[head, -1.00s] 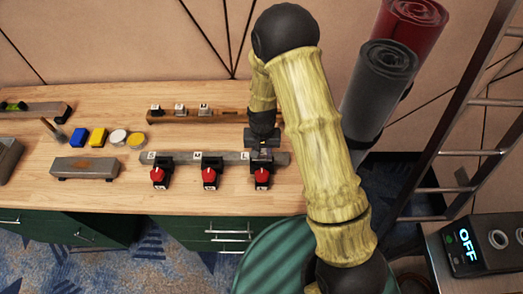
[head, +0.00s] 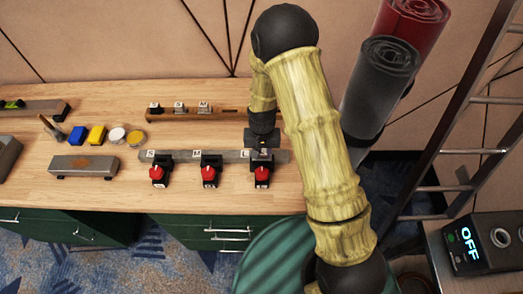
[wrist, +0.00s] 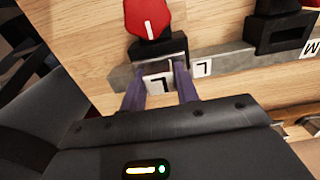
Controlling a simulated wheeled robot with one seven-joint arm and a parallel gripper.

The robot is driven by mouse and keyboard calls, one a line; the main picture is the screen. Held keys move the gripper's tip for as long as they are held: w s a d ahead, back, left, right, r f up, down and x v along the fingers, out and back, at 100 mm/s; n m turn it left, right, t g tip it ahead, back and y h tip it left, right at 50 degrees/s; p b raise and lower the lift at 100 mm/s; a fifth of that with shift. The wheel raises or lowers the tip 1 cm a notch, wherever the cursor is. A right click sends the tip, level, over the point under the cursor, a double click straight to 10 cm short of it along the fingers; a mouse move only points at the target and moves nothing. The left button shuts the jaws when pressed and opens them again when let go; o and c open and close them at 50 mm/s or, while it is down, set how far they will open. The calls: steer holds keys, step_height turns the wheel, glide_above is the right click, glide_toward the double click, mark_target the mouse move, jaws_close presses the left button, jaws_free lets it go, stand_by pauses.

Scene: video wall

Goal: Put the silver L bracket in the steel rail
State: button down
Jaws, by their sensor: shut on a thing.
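The steel rail (head: 225,156) is a grey bar across the middle of the bench, with white letter tags and red-knobbed black clamps along its front. My gripper (head: 263,147) is over its right end, at the clamp beside the L tag. In the wrist view my gripper (wrist: 160,88) has its two fingers closed on the silver L bracket (wrist: 158,84), whose white lettered face shows between them. The bracket is at the rail (wrist: 120,78), behind the red-knobbed clamp (wrist: 150,20). My fingers and gripper body hide most of it, so I cannot tell how deep it sits.
A wooden rack (head: 220,115) behind the rail holds small tagged pieces. Rolled material (head: 378,90) and a ladder (head: 455,120) stand at right.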

steer(key=shift+f+b, duration=0.55)
steer(key=shift+f, duration=0.25)
stand_by(0.4)
steer(key=shift+c, duration=2.4)
jaws_free()
steer(key=shift+r+p, duration=2.6)
steer(key=shift+r, duration=0.95)
